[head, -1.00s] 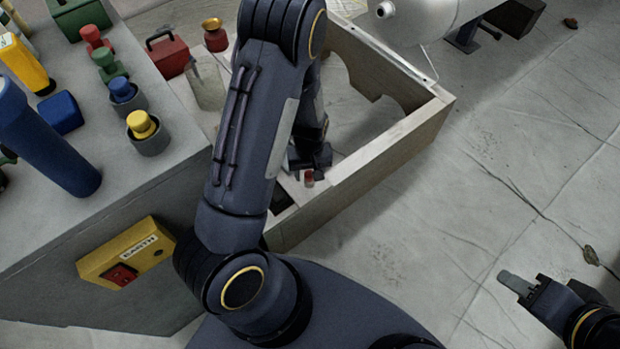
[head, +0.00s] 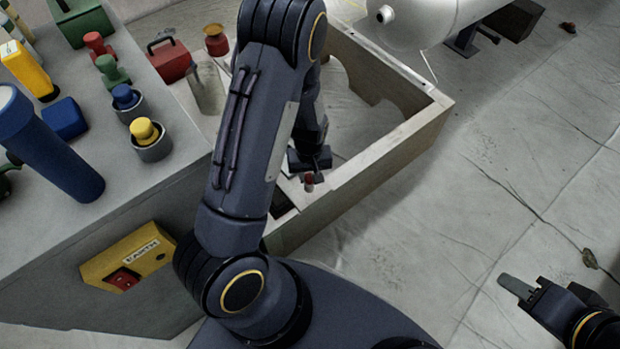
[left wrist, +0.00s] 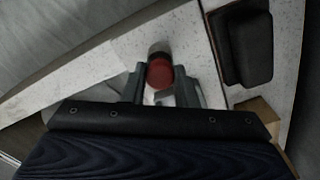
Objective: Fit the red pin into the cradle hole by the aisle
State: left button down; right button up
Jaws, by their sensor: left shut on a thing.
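The red pin (head: 309,178) is in my left gripper (head: 308,171), at the near corner of the pale cradle frame (head: 388,160). In the left wrist view the pin's red round end (left wrist: 160,75) sits between the two fingers of the left gripper (left wrist: 161,88), which is shut on it. Under and past the pin lies the pale speckled top of the cradle (left wrist: 185,35). The cradle hole cannot be made out, and whether the pin's lower end touches the cradle is hidden. My right gripper (head: 517,286) is over the floor at lower right, away from the cradle.
A white tank (head: 430,20) stands behind the cradle. A dark block (left wrist: 241,45) lies on the cradle top. The sheeted floor at right is mostly clear.

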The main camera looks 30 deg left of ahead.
aim_at(310, 176)
pick_arm(q)
jog(key=shift+r+p, duration=1.45)
jog(key=shift+r, duration=0.4)
notch_tip(310, 176, up, 4)
jog(key=p, duration=0.3)
jog(key=shift+p, duration=0.4)
